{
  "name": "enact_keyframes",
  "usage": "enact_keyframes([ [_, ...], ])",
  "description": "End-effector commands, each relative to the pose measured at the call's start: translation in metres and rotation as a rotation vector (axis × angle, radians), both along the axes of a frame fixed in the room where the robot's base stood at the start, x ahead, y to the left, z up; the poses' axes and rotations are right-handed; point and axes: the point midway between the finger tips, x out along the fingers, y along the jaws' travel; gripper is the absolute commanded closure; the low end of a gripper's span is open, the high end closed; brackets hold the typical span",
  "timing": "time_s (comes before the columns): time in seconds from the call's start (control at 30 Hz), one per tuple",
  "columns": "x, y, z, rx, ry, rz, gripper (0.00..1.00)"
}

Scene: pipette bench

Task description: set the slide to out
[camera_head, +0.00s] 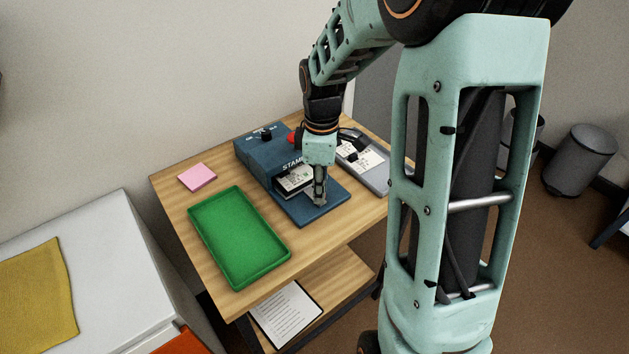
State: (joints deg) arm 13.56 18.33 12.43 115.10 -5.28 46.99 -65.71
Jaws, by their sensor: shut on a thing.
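A blue stamping machine (256,151) stands at the back of the wooden table, with "STAMP" lettering, a dark knob (266,136) and a red part (292,138). A flat blue slide (304,214) sticks out of its front. A card with print (295,179) shows at the machine's front opening. My gripper (320,198) points down over the slide's right half, its fingers closed low at it. The exact spot they grasp is too small to make out, and my wrist hides part of the machine.
An empty green tray (240,237) lies left of the slide. A pink pad (197,177) is at the back left. A grey tray (374,178) with a printed card stands right of the machine. My arm covers the table's right end. Bare wood shows along the front edge.

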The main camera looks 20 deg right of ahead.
Motion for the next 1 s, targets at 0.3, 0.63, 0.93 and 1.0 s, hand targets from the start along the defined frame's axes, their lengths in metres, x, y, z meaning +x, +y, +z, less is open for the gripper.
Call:
enact_keyframes([
  [0.3, -0.059, -0.025, 0.002, -0.001, 0.003, -0.003, 1.00],
  [0.63, -0.070, -0.030, 0.000, -0.002, 0.004, -0.002, 1.00],
  [0.93, -0.070, -0.029, 0.000, -0.002, 0.005, -0.001, 0.64],
  [1.0, -0.070, -0.029, 0.000, -0.001, 0.005, -0.001, 0.64],
])
